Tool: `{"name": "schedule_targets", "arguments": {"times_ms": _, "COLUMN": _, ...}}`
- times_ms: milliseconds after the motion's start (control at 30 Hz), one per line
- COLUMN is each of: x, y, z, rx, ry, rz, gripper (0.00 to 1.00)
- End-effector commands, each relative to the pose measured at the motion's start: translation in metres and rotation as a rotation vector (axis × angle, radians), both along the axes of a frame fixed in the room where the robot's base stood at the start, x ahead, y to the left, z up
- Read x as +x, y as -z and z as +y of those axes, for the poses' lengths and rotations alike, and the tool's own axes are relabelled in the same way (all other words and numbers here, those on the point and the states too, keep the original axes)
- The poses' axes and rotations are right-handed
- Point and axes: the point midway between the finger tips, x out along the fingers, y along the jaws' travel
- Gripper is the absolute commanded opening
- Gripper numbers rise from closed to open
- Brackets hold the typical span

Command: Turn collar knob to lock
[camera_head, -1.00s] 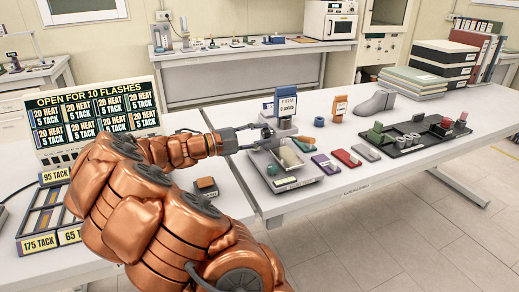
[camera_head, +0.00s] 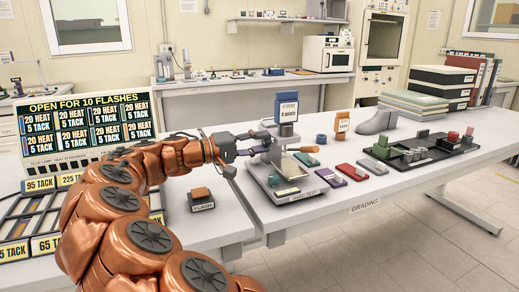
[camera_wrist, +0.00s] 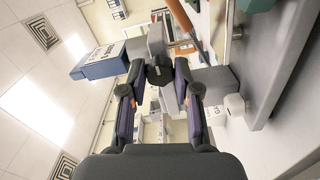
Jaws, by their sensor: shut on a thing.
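The grey hardness tester (camera_head: 262,172) stands on the right-hand table, its base labelled HARD TEST and a blue readout box (camera_head: 287,107) on its top. My gripper (camera_head: 262,141) reaches it from the left at mid-column height. In the wrist view my gripper (camera_wrist: 159,82) has its two fingers on either side of a dark round collar knob (camera_wrist: 160,74) and is shut on it. The tester's column (camera_wrist: 156,42) lies just beyond the knob. An orange-tipped lever (camera_head: 305,149) sticks out to the right of the column. The knob is largely hidden in the head view, and its lock state does not show.
Purple (camera_head: 330,177), red (camera_head: 352,171) and green sample blocks lie right of the tester. A black tray (camera_head: 425,158) holds several pieces farther right. An orange FLASH button box (camera_head: 201,195) stands at the left. A grey shoe form (camera_head: 377,121) stands behind.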

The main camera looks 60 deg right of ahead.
Motion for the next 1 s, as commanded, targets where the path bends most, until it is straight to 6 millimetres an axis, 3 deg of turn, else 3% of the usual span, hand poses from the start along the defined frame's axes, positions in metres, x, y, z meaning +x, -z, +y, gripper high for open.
{"name": "schedule_targets", "arguments": {"times_ms": 533, "x": -0.0004, "y": 0.0006, "z": 0.0000, "rx": -0.012, "ry": 0.002, "rz": -0.020, "gripper": 0.00}}
{"name": "schedule_targets", "arguments": {"times_ms": 567, "x": -0.0004, "y": 0.0006, "z": 0.0000, "rx": -0.011, "ry": 0.002, "rz": -0.019, "gripper": 0.34}}
{"name": "schedule_targets", "arguments": {"times_ms": 600, "x": -0.0003, "y": 0.0005, "z": -0.0001, "rx": -0.011, "ry": 0.002, "rz": -0.019, "gripper": 0.39}}
{"name": "schedule_targets", "arguments": {"times_ms": 767, "x": -0.0002, "y": 0.0002, "z": 0.0000, "rx": -0.011, "ry": 0.001, "rz": -0.019, "gripper": 0.55}}
{"name": "schedule_targets", "arguments": {"times_ms": 1000, "x": 0.0000, "y": 0.0002, "z": 0.0000, "rx": -0.012, "ry": 0.000, "rz": -0.018, "gripper": 0.57}}
